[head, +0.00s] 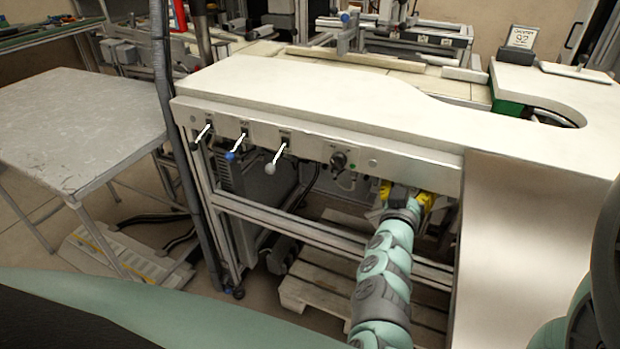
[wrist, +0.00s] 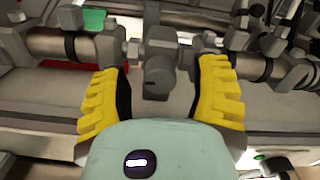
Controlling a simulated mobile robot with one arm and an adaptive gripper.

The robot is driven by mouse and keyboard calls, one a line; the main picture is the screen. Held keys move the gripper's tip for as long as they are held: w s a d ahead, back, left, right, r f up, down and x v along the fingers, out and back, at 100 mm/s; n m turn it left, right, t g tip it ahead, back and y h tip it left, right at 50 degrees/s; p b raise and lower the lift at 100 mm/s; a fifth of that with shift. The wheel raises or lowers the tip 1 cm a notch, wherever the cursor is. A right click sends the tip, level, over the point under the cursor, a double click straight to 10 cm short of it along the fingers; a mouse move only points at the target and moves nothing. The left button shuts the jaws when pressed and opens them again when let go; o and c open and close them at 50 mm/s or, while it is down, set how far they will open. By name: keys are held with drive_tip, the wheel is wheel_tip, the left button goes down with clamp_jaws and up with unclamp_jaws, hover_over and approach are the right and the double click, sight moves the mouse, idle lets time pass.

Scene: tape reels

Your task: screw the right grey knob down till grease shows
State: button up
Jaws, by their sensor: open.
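My gripper (head: 405,192) is under the front edge of the pale bench in the head view, with its yellow fingers spread. In the wrist view my gripper (wrist: 163,72) is open, one yellow finger on each side. A grey, blocky, knob-like part (wrist: 159,68) stands between the fingers, with gaps on both sides, so they are not closed on it. I cannot tell for sure that it is the right grey knob. In the head view my arm and gripper hide this spot. I see no grease.
The bench's front panel carries levers with a black, a blue (head: 231,155) and a pale grey ball (head: 270,168), and a dark rotary switch (head: 338,161). A grey table (head: 75,120) stands at left. A wooden pallet (head: 320,297) lies under the bench.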

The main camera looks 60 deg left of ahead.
clamp_jaws()
idle(0.4)
drive_tip(key=shift+m, duration=0.3)
drive_tip(key=m+b, duration=0.2)
drive_tip(key=m, duration=0.3)
drive_tip(key=shift+s+f, duration=0.1)
drive_tip(key=shift+m+b, duration=0.65)
drive_tip(key=shift+m, duration=1.05)
drive_tip(key=shift+c, duration=0.4)
unclamp_jaws()
